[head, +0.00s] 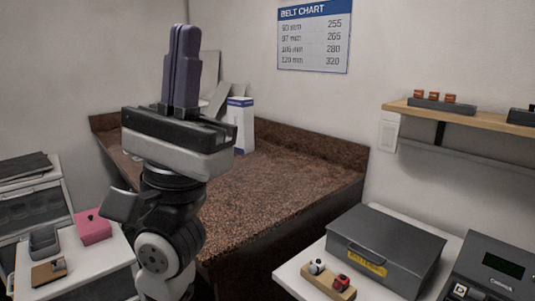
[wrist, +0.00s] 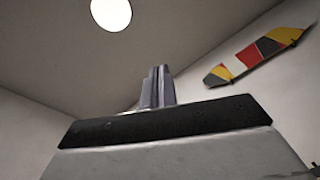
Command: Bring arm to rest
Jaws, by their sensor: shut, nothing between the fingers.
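My gripper (head: 182,65) points straight up in the head view, in front of the brown speckled worktop. Its two purple-grey fingers are together with nothing between them. In the wrist view the gripper (wrist: 157,85) points toward the ceiling, its fingers pressed together above the dark gripper body. My arm is folded up below it and hides part of the worktop's left side.
The brown worktop (head: 270,190) is mostly clear, with a white box (head: 241,125) at its back. At the right are a grey metal case (head: 385,245) and a wooden shelf (head: 465,114). A pink box (head: 92,227) stands at the left.

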